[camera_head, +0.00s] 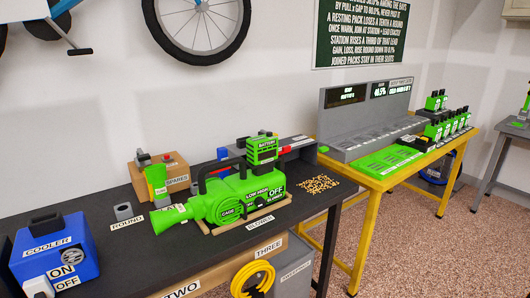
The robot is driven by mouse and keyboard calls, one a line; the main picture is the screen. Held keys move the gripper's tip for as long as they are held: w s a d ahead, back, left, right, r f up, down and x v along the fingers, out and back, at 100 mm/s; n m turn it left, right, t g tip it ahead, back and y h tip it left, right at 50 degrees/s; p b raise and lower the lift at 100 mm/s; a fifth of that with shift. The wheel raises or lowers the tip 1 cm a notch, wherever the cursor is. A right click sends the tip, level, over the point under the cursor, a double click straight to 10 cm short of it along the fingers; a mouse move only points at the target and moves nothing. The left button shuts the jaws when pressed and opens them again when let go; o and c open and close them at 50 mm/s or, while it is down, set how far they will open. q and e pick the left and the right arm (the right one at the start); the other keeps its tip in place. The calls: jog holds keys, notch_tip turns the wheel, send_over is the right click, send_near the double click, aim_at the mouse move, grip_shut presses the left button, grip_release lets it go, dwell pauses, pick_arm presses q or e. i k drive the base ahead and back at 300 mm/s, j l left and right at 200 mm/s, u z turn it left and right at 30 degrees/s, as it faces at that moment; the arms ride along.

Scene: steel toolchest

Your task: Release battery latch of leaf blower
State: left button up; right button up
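The green leaf blower (238,196) lies on the black workbench near its right end, with its nozzle pointing left. A green battery (262,150) with a black label sits upright on its rear top. A black handle (217,169) arches beside the battery. The battery's latch is too small to make out. The blower rests on a light brown stand, with a "BLOWER" label on the bench edge in front. Neither of my grippers is in view.
A blue cooler (53,250) stands at the bench's left. A brown "SPARES" box (168,174) is behind the nozzle. Right, a yellow table (372,178) holds a grey charging station (366,112) and several green batteries (446,126). A yellow coil (252,279) hangs below the bench.

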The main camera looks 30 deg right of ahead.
aim_at(286, 149)
jog(key=l+u, duration=0.5)
jog(key=u, duration=0.2)
jog(key=k+l+u, duration=0.15)
jog(key=l, duration=0.3)
jog(key=l+u, duration=0.15)
jog(key=l, duration=0.3)
jog(key=k+l, duration=0.15)
jog(key=l, duration=0.25)
jog(key=k+l, duration=0.1)
jog(key=l, duration=0.35)
jog(key=k+l+u, duration=0.1)
jog(key=l, duration=0.3)
jog(key=k+l, duration=0.2)
jog(key=l, duration=0.25)
jog(key=k+l, duration=0.15)
jog(key=l, duration=0.25)
jog(key=k+l+u, duration=0.1)
jog(key=l, duration=0.3)
jog(key=k+l, duration=0.2)
jog(key=l, duration=0.2)
